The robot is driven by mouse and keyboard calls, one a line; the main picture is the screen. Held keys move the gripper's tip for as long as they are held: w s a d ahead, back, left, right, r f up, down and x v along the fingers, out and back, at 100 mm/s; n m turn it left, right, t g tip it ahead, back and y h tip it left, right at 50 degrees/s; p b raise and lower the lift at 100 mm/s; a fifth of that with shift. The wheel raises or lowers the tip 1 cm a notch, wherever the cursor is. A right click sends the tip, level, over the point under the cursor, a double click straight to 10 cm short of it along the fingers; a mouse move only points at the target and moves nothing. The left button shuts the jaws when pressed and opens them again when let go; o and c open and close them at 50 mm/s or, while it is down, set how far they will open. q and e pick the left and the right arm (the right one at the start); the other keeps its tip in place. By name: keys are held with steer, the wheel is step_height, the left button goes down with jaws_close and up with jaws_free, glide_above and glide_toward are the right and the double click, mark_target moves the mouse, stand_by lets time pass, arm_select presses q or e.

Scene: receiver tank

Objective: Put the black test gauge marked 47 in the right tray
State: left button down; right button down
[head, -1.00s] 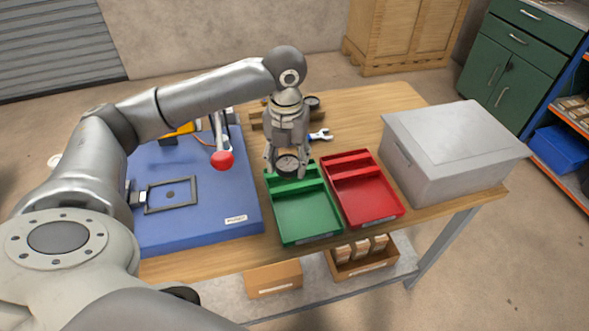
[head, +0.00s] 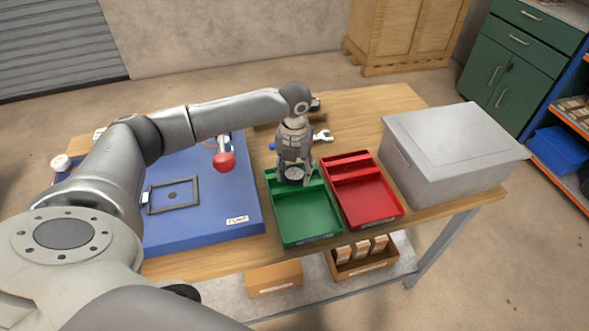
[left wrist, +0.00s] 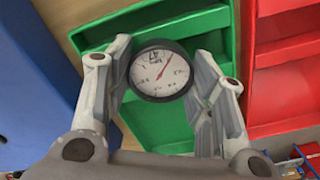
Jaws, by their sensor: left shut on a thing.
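My left gripper (head: 293,174) is shut on a black-rimmed round gauge (head: 294,174) with a white dial and a red needle. The gauge (left wrist: 160,70) sits between both fingers in the left wrist view; I cannot read a number 47 on it. The gripper holds it over the back part of the green tray (head: 308,220); I cannot tell whether it touches the tray. The red tray (head: 368,201) stands to the right of the green one and its main part looks empty. My right gripper is not in view.
A blue board (head: 200,230) with a square frame and a red ball-topped lever (head: 224,161) lies left of the trays. A grey lidded box (head: 455,150) stands right of the red tray.

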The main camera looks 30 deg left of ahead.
mark_target(295, 173)
arm_select(q)
steer(key=shift+f, duration=0.1)
steer(key=c, duration=0.6)
jaws_free()
steer(key=shift+c, duration=0.2)
step_height(295, 173, up, 12)
steer(key=shift+r+b, duration=0.2)
steer(key=shift+b, duration=0.25)
